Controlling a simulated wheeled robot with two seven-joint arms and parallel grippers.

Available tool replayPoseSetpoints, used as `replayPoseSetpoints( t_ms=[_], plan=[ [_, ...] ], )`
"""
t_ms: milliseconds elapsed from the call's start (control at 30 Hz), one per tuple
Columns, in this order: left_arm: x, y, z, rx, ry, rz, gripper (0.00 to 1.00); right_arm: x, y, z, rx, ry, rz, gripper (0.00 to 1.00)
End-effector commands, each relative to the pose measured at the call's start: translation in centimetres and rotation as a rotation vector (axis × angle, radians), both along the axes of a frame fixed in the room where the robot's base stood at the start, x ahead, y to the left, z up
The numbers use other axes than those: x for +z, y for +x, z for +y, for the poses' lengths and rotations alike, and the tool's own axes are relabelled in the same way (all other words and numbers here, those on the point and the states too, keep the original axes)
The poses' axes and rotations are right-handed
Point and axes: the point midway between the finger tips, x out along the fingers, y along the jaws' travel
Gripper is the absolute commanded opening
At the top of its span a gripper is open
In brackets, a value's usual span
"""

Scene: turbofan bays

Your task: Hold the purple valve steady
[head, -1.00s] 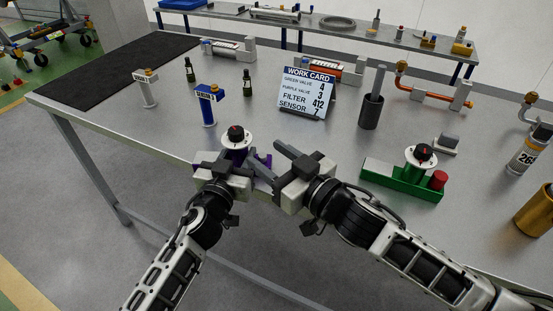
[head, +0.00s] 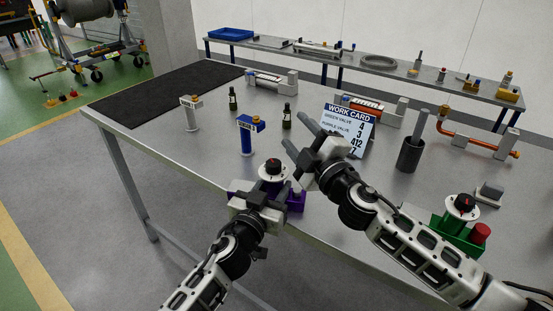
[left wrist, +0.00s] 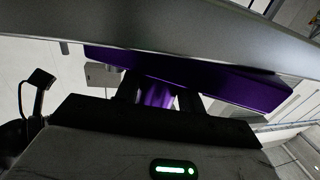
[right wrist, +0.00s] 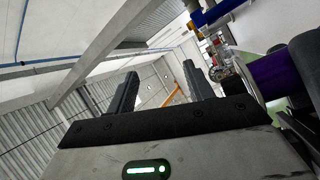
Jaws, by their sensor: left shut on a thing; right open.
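The purple valve has a purple base (head: 296,201) at the table's front edge, with a white dial and a black knob (head: 273,167) on top. My left gripper (head: 268,196) is shut on the valve's body below the dial. In the left wrist view, its fingers (left wrist: 159,92) close around a purple post beside the long purple base (left wrist: 200,78). My right gripper (head: 302,142) is open and empty, raised above and to the right of the valve. Its spread fingers show in the right wrist view (right wrist: 160,90), with a purple part (right wrist: 276,75) at the right.
The work card (head: 348,128) stands behind my right gripper. A blue-topped post (head: 247,136) and two dark bottles (head: 287,116) stand behind the valve. A dark cup (head: 410,154) and the green valve (head: 455,232) are to the right. The black mat (head: 165,92) is bare.

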Motion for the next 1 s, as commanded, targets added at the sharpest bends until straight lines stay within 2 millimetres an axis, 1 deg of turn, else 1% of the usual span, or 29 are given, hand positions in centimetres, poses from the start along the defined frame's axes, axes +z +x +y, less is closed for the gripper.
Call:
replayPoseSetpoints(
  t_ms=[33, 100, 167, 200, 300, 400, 467, 533, 567, 667, 700, 767, 800, 900, 1000],
  plan=[
    [0.0, 0.0, 0.0, 0.000, 0.001, 0.000, 0.05, 1.4, 0.7, 2.4, 0.070, -0.078, -0.073, 0.52],
    [0.0, 0.0, 0.0, 0.000, 0.001, 0.000, 0.05, 2.5, 0.7, 5.9, 0.198, -0.178, -0.151, 0.52],
    [0.0, 0.0, 0.0, 0.000, 0.001, 0.000, 0.05, 3.1, 0.4, 8.7, 0.312, -0.265, -0.210, 0.52],
    [0.0, 0.0, 0.0, 0.000, 0.001, 0.000, 0.05, 3.4, 0.1, 10.6, 0.392, -0.329, -0.249, 0.52],
    [0.0, 0.0, 0.0, 0.000, 0.001, 0.000, 0.05, 3.6, -1.0, 14.7, 0.595, -0.515, -0.338, 0.52],
    [0.0, 0.0, 0.0, 0.000, 0.001, 0.000, 0.05, 3.0, -2.1, 17.3, 0.797, -0.729, -0.405, 0.52],
    [0.0, 0.0, 0.0, 0.000, 0.001, 0.000, 0.05, 2.4, -2.6, 18.1, 0.910, -0.868, -0.429, 0.52],
    [0.0, 0.0, 0.0, 0.000, 0.000, 0.001, 0.05, 1.8, -3.0, 18.2, 1.037, -1.038, -0.438, 0.52],
    [0.0, 0.0, 0.0, 0.000, 0.000, 0.001, 0.05, 1.6, -3.0, 17.9, 1.088, -1.113, -0.434, 0.52],
    [0.0, 0.0, 0.0, 0.000, 0.000, 0.001, 0.05, 1.5, -2.8, 16.0, 1.242, -1.366, -0.389, 0.52],
    [0.0, 0.0, 0.0, 0.000, 0.000, 0.001, 0.05, 1.7, -2.7, 15.0, 1.293, -1.463, -0.356, 0.52],
    [-0.1, 0.0, 0.0, 0.000, 0.000, 0.001, 0.05, 2.4, -2.4, 13.1, 1.358, -1.598, -0.294, 0.52],
    [-0.1, 0.0, 0.0, 0.000, 0.000, 0.001, 0.05, 3.1, -2.2, 11.8, 1.393, -1.677, -0.246, 0.52],
    [-0.1, 0.0, 0.0, 0.000, 0.000, 0.001, 0.05, 5.0, -2.0, 8.9, 1.452, -1.834, -0.123, 0.52],
    [-0.1, 0.0, 0.0, 0.000, 0.000, 0.001, 0.05, 6.8, -2.0, 6.8, 1.484, -1.932, -0.020, 0.52]
  ],
)
